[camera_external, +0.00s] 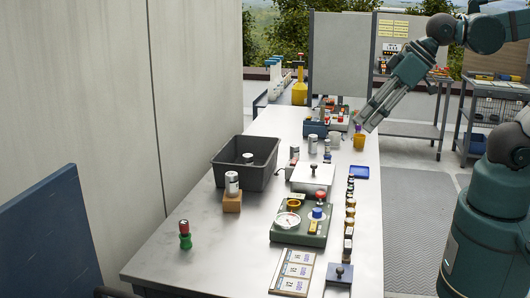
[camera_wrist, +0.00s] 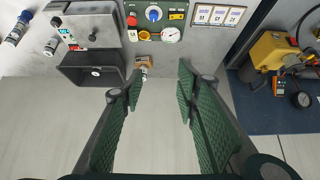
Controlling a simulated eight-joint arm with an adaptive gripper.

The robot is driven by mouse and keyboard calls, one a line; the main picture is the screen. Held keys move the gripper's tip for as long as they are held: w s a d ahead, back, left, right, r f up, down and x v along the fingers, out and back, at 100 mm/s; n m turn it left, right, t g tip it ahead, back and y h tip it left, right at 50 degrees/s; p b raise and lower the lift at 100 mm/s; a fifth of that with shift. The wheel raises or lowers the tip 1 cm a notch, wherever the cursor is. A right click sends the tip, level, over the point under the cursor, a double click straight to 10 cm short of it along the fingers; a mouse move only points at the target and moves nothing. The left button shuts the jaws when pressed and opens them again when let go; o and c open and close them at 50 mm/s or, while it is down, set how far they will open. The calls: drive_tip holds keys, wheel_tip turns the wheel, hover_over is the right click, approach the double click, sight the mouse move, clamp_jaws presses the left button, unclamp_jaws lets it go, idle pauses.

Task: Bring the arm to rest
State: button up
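My gripper (camera_external: 369,118) is at the upper right of the external view, raised above the far right part of the table, with the arm reaching in from the right. In the wrist view my gripper (camera_wrist: 158,75) has its two green-padded fingers wide apart, with nothing between them. The fingers touch no object that I can see.
The long grey table (camera_external: 190,238) holds a dark bin (camera_external: 222,177), a can on a wooden block (camera_external: 232,204), a green gauge panel (camera_external: 284,236), a white box (camera_external: 312,178) and a row of small parts (camera_external: 349,222). A grey wall (camera_external: 85,110) stands left. Air around my gripper looks clear.

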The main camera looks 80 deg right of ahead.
wheel_tip(320, 180, down, 8)
drive_tip(key=b, duration=0.8)
drive_tip(key=shift+f, duration=0.25)
idle(0.6)
